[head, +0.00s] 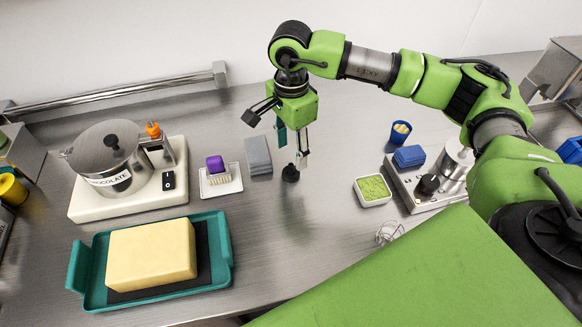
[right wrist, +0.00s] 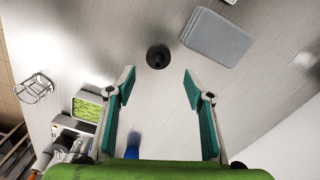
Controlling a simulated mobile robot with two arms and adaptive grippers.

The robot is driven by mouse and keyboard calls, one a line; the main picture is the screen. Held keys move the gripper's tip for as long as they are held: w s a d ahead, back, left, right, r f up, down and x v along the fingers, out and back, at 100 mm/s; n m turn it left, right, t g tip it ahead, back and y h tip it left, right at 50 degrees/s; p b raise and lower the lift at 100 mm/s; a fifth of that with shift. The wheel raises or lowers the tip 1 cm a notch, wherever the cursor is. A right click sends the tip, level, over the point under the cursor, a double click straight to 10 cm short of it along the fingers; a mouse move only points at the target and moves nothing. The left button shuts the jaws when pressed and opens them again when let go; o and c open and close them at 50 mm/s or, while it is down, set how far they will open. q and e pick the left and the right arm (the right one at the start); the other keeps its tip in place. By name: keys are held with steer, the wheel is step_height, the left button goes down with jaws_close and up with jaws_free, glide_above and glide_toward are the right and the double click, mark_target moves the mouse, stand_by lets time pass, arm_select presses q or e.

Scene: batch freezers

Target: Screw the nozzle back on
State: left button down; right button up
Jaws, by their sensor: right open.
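A small dark round piece, which looks like the nozzle (head: 290,173), stands on the steel counter in the middle of the head view. It also shows in the right wrist view (right wrist: 158,56), just past the fingertips and between their lines. My right gripper (head: 292,150) is open and empty, pointing down over the counter close to this piece. Its two teal-padded fingers (right wrist: 158,82) are spread apart in the right wrist view. I cannot tell its exact height above the piece. My left gripper is not in view.
Left of the nozzle are a folded grey cloth (head: 258,155), a purple brush on a white dish (head: 236,186), a chocolate machine (head: 85,203) and a teal tray (head: 222,222) with a yellow block. Right are a green-filled bowl (head: 373,200), a whisk (head: 388,234) and a blue cup (head: 396,137).

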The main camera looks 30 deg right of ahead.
mark_target(291, 165)
steer(key=shift+f, duration=0.7)
steer(key=shift+s+a+f+p, duration=0.15)
steer(key=shift+f+p, duration=0.2)
steer(key=shift+p, duration=0.2)
step_height(291, 165, down, 4)
steer(key=shift+s+r+p, duration=0.1)
steer(key=shift+r+p, duration=0.1)
steer(key=shift+p, duration=0.65)
steer(key=shift+f, duration=0.45)
steer(key=c, duration=0.7)
